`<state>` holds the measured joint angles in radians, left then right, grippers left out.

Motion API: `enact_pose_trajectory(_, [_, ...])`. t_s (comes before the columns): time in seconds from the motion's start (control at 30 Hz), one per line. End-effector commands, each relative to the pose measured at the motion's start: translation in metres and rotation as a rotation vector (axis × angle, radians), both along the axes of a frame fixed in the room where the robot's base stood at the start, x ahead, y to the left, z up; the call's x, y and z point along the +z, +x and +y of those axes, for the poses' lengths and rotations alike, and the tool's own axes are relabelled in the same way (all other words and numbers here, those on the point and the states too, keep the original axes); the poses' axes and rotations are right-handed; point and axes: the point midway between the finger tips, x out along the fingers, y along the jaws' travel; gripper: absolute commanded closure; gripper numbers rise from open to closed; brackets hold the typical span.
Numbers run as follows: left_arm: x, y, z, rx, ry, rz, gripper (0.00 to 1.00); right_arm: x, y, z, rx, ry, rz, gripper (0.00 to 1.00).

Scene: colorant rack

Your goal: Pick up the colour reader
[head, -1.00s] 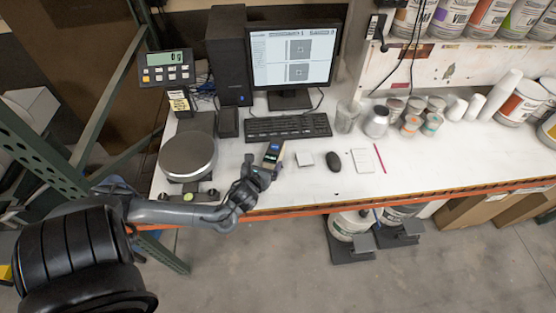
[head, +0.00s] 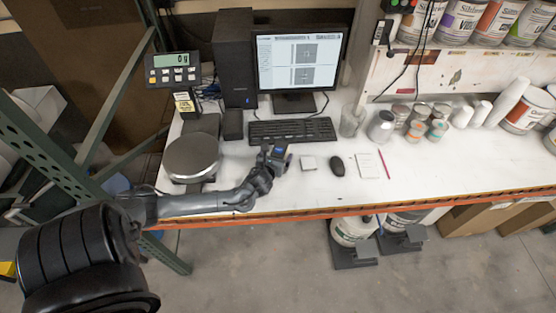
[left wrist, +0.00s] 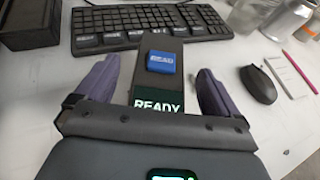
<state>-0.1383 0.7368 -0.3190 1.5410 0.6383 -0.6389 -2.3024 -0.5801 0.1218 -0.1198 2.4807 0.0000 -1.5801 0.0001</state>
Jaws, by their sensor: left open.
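The colour reader (left wrist: 161,62) is a dark handheld device with a blue button and a lit screen that says READY. In the left wrist view it lies between the two fingers of my left gripper (left wrist: 155,85). The fingers are open, one on each side, with visible gaps. In the head view my left gripper (head: 268,160) is over the reader (head: 279,151), which is partly hidden by it. My right gripper is in neither view.
The keyboard (head: 291,131) lies just behind the reader. The round scale (head: 191,157) stands to the left. Jars (head: 381,126) stand farther right.

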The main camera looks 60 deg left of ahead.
Motion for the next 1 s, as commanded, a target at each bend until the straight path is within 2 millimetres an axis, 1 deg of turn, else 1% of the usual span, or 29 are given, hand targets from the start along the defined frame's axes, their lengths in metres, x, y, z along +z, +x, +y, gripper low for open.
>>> enact_pose_trajectory(0.2, [-0.0004, 0.0005, 0.0002, -0.001, 0.0, 0.0, 0.04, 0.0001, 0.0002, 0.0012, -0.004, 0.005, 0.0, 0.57])
enact_pose_trajectory(0.23, [-0.0004, 0.0005, 0.0002, -0.001, 0.0, 0.0, 0.07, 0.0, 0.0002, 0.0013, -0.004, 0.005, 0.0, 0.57])
enact_pose_trajectory(0.77, [-0.0002, 0.0003, 0.0, -0.001, 0.0, 0.0, 0.89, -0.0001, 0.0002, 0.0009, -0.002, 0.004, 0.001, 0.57])
enact_pose_trajectory(0.8, [0.0021, 0.0013, 0.0006, 0.0, 0.001, -0.004, 0.95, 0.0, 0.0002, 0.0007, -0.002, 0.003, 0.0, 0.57])
enact_pose_trajectory(0.83, [0.0021, 0.0013, 0.0006, 0.0, 0.001, -0.004, 0.97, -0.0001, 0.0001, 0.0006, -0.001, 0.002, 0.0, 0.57])
enact_pose_trajectory(1.0, [0.0022, 0.0013, 0.0006, 0.0, 0.001, -0.004, 0.97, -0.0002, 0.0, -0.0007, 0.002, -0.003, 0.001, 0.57])
